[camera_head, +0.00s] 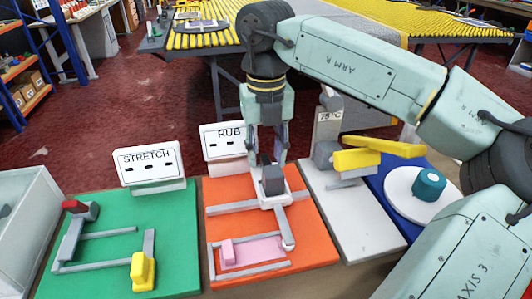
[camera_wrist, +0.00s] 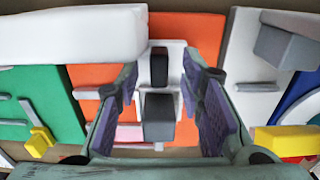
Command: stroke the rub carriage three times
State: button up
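The rub carriage (camera_head: 275,200) is a white block with a dark grey handle (camera_head: 273,180) on top. It sits at the far end of the rails on the orange board (camera_head: 315,245), beyond a pink strip (camera_head: 255,250). My gripper (camera_head: 268,158) points down at the handle, its tips close to the handle's top. In the wrist view my gripper's two fingers stand wide apart (camera_wrist: 160,72), with dark blocks of the carriage (camera_wrist: 158,118) showing between them. I cannot tell whether either finger touches the handle. The RUB sign (camera_head: 222,140) stands behind, partly hidden by my gripper.
A green STRETCH board (camera_head: 175,225) with a yellow block (camera_head: 143,270) lies left. A grey board (camera_head: 360,225) with a yellow lever (camera_head: 378,152) lies close right. A blue board (camera_head: 383,188) holds a white disc (camera_head: 400,205) and teal knob (camera_head: 429,184).

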notch_tip(320, 180, up, 12)
jog(key=shift+f, duration=0.25)
jog(key=shift+c, duration=0.2)
